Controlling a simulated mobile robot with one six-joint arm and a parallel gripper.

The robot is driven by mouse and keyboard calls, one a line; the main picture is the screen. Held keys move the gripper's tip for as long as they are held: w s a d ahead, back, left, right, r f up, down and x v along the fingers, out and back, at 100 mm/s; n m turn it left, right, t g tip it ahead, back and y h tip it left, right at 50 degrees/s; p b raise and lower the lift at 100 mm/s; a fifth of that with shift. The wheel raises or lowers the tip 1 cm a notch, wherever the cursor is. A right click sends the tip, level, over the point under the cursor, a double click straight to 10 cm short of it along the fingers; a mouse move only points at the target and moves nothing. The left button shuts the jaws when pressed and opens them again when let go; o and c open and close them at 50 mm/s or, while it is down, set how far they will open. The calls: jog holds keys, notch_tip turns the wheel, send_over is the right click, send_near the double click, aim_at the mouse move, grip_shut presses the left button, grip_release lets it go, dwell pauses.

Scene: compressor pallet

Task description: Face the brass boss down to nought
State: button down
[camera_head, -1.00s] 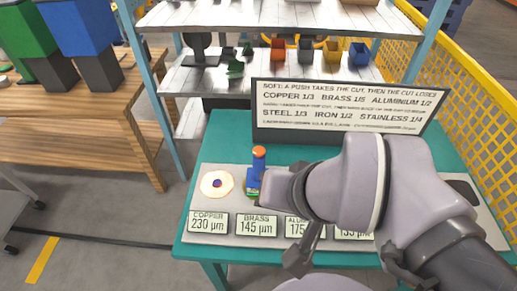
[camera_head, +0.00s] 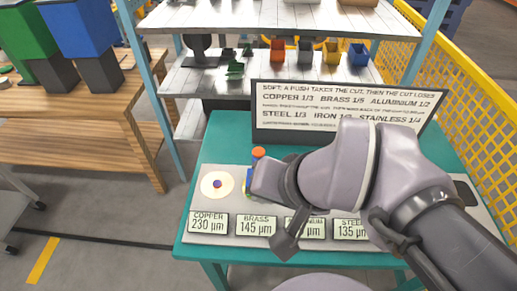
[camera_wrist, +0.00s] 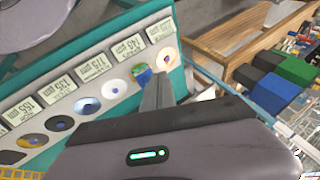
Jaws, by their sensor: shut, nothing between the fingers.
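A blue tool with an orange knob (camera_head: 258,152) stands over the brass station, mostly hidden behind my wrist in the head view. The brass readout (camera_head: 256,226) shows 145 µm. In the wrist view, blue, orange and yellow parts at the brass station (camera_wrist: 142,73) show just beyond my fingers; I cannot separate boss from tool there. My gripper (camera_wrist: 158,78) is shut and empty, its tips close to that station. I cannot tell whether they touch it. In the head view my fingertips are hidden.
The copper disc (camera_head: 217,184) lies left of the brass station, with a 230 µm readout (camera_head: 208,223). The aluminium disc (camera_wrist: 115,88) is on its other side. The board (camera_head: 340,105) lists "BRASS 1/5". A shelf (camera_head: 270,80) with small bins stands behind.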

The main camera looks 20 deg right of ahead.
jog(key=w+a+r+m+y+p, duration=0.2)
jog(key=w+a+r+m+p, duration=0.15)
jog(key=w, duration=0.35)
jog(key=m+t+h+p, duration=0.1)
jog(key=m+t+p, duration=0.3)
jog(key=m, duration=1)
send_over(261, 153)
notch_tip(261, 153, down, 6)
jog(key=g, duration=0.1)
jog(key=shift+f+p, duration=0.2)
jog(key=shift+p, duration=0.1)
jog(key=shift+f, duration=0.15)
jog(key=shift+n, duration=0.25)
notch_tip(261, 153, down, 8)
jog(key=b, duration=0.6)
jog(key=shift+r+b, duration=0.25)
jog(key=shift+b, duration=0.05)
jog(key=shift+f+b, duration=0.5)
jog(key=shift+b, duration=0.1)
jog(key=shift+f+b, duration=0.4)
jog(key=shift+b, duration=0.2)
